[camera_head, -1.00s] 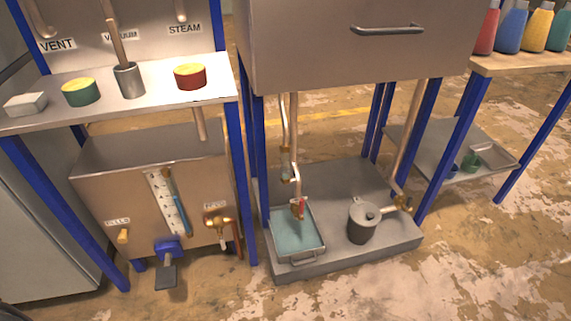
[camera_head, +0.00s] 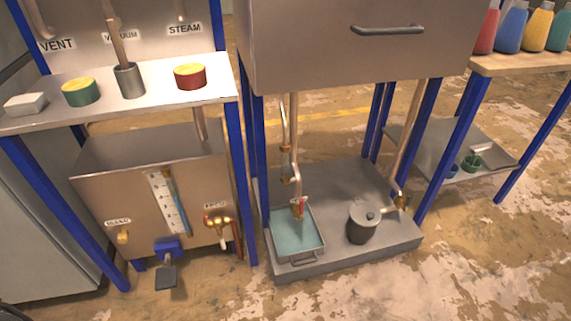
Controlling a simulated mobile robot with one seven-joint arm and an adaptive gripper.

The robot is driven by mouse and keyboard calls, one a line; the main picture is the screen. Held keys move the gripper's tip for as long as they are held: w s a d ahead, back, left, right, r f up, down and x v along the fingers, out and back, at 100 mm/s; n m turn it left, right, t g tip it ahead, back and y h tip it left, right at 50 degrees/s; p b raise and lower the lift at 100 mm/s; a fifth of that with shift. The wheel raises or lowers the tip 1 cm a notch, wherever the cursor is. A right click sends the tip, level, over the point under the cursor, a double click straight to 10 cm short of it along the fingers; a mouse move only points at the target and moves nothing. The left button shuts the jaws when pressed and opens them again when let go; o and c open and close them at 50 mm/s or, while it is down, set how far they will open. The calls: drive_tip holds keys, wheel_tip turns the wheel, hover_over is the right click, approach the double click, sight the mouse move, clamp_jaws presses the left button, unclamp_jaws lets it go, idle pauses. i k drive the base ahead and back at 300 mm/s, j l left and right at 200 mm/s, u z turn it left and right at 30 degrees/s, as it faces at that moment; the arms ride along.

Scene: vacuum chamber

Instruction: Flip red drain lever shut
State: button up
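A small red lever (camera_head: 304,203) sits on the brass-coloured drain pipe (camera_head: 296,170), near its lower end, above a shallow metal tray (camera_head: 322,251) holding bluish liquid. The lever is too small in this view to tell surely whether it is open or shut. The pipe comes down from under a large metal chamber (camera_head: 320,55) with a grey handle (camera_head: 388,30). My gripper is not in view.
A grey pot (camera_head: 362,222) stands right of the tray on the same grey platform (camera_head: 345,262). Blue frame posts (camera_head: 258,150) flank the chamber. A steel tank (camera_head: 110,170) with a brass feed valve (camera_head: 218,222) and a blue pedal (camera_head: 167,250) stands left. Floor in front is clear.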

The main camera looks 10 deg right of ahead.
sight(302, 207)
drive_tip(key=i+l, duration=0.25)
drive_tip(key=l, duration=0.15)
drive_tip(key=i+l, duration=0.55)
drive_tip(key=l, duration=0.25)
drive_tip(key=k+j, duration=0.15)
drive_tip(key=j, duration=0.2)
drive_tip(key=k+j, duration=0.15)
drive_tip(key=j, duration=0.2)
drive_tip(key=k+j, duration=0.2)
drive_tip(key=j, duration=0.15)
drive_tip(key=i+j, duration=0.2)
drive_tip(key=i, duration=0.25)
drive_tip(key=l+z, duration=0.05)
